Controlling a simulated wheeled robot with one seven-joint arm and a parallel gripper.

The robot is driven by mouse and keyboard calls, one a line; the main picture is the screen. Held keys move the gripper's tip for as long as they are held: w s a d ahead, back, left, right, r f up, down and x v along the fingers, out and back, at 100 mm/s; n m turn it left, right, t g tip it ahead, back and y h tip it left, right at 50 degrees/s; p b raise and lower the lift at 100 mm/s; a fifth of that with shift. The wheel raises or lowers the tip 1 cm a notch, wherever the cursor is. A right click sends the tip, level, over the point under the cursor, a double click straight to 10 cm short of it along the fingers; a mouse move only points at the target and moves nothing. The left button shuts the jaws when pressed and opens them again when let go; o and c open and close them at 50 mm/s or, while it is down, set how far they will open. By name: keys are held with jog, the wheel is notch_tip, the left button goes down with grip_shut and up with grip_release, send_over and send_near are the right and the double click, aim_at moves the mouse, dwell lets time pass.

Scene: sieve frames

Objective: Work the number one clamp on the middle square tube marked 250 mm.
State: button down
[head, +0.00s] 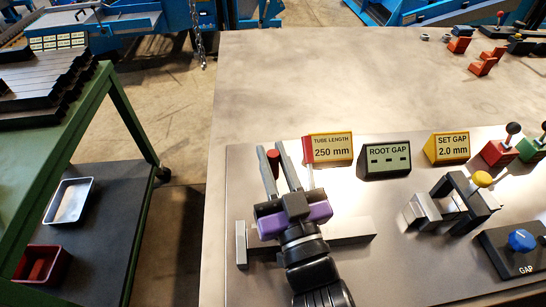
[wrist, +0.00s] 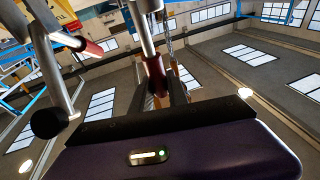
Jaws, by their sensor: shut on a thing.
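My gripper (head: 275,152) is over the left part of the fixture plate, its two grey fingers closed on a dark red clamp handle (head: 273,158). In the wrist view the handle (wrist: 155,75) sits between the fingers, with a silver rod running from it. A second lever with a red grip (head: 308,150) stands just to the right, apart from the fingers; it also shows at the left of the wrist view (wrist: 70,38). A grey bar (head: 345,229) lies below my gripper, partly hidden by it. No clamp number or tube marking is readable.
Behind stand a yellow "TUBE LENGTH 250 mm" sign (head: 330,147), a "ROOT GAP" block (head: 385,160) and a "SET GAP 2.0 mm" sign (head: 448,148). A yellow-knobbed clamp (head: 455,200) and a blue gap knob (head: 522,240) are at right.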

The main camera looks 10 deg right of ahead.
jog(key=c, duration=1.3)
grip_release()
jog(key=shift+s, duration=0.1)
jog(key=b+v, duration=0.1)
jog(key=v, duration=0.5)
jog(key=shift+s+d+f, duration=0.1)
jog(key=shift+s+f, duration=0.05)
jog(key=shift+s, duration=0.15)
jog(key=shift+s+d, duration=0.1)
jog(key=shift+s, duration=0.45)
